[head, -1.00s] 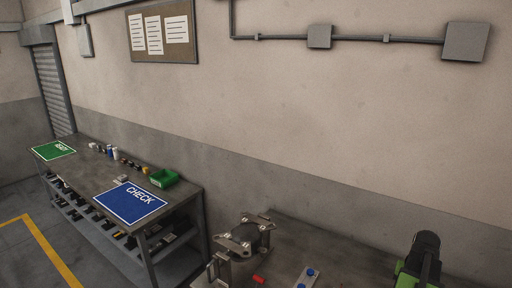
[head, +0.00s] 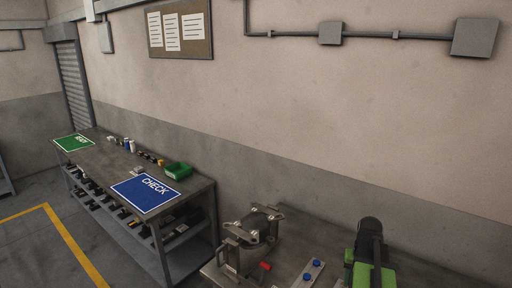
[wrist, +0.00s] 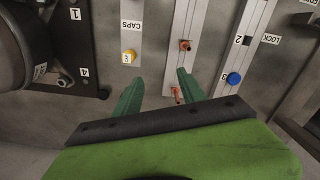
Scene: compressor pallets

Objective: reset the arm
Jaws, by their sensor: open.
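My gripper (wrist: 160,77) is open in the wrist view. Its two green fingers stand apart with nothing between their tips, over a grey work surface. In the head view my green and black arm is at the lower right, and the fingers are not visible there.
A metal compressor (head: 252,230) stands left of my arm, with a red part (head: 265,266) and a strip with blue knobs (head: 310,272). A bench with a blue CHECK mat (head: 146,194) stands further left.

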